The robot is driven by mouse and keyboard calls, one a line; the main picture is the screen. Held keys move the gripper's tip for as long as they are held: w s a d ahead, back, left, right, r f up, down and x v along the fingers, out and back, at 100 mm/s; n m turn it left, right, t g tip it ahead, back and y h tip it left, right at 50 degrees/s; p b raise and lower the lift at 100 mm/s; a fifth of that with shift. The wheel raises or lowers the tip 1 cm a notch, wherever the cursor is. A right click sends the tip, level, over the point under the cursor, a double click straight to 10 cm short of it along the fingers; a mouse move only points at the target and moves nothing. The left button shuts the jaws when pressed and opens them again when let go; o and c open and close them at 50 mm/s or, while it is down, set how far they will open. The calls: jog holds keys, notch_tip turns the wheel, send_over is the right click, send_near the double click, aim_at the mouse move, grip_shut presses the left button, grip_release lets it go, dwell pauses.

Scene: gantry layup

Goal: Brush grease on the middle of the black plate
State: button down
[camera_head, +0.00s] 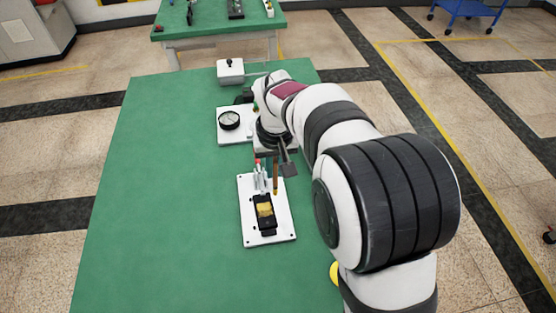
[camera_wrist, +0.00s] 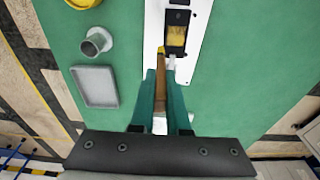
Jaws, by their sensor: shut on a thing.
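The black plate (camera_head: 267,229) lies on a white base board (camera_head: 247,228) on the green table, with a yellow patch (camera_head: 264,209) over its middle. In the wrist view the black plate (camera_wrist: 178,17) and its yellow patch (camera_wrist: 177,38) show at the top. My gripper (camera_wrist: 161,78) is shut on a brush (camera_wrist: 161,66) with a brown handle and yellow tip. The tip is close beside the black plate's near left edge in the wrist view; its height above the board cannot be told. The brush also shows in the head view (camera_head: 276,180).
A toggle clamp (camera_head: 261,178) stands on the board by the black plate. A grey tray (camera_wrist: 95,87), a grey cup-like part (camera_wrist: 97,42) and a yellow container (camera_wrist: 83,3) are to the left in the wrist view. A gauge (camera_head: 229,120) stands farther back. The table's left is clear.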

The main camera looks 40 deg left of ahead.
jog(key=shift+f, duration=1.95)
jog(key=shift+s+a+f, duration=0.1)
jog(key=shift+a+f, duration=0.05)
jog(key=shift+f, duration=0.7)
jog(key=shift+s+a, duration=1.8)
jog(key=shift+s, duration=0.15)
jog(key=shift+w+d, duration=2)
jog(key=shift+w, duration=0.15)
jog(key=shift+s+d, duration=0.25)
jog(key=shift+s, duration=0.05)
jog(key=shift+s+a+f, duration=0.1)
jog(key=shift+s+a, duration=0.6)
jog(key=shift+s, duration=0.2)
jog(key=shift+s+a+f, duration=0.1)
jog(key=shift+s+a, duration=0.55)
jog(key=shift+s, duration=0.2)
jog(key=s+a+r, duration=0.1)
notch_tip(320, 180, up, 8)
jog(key=f, duration=0.1)
send_over(276, 186)
jog(key=shift+r, duration=0.25)
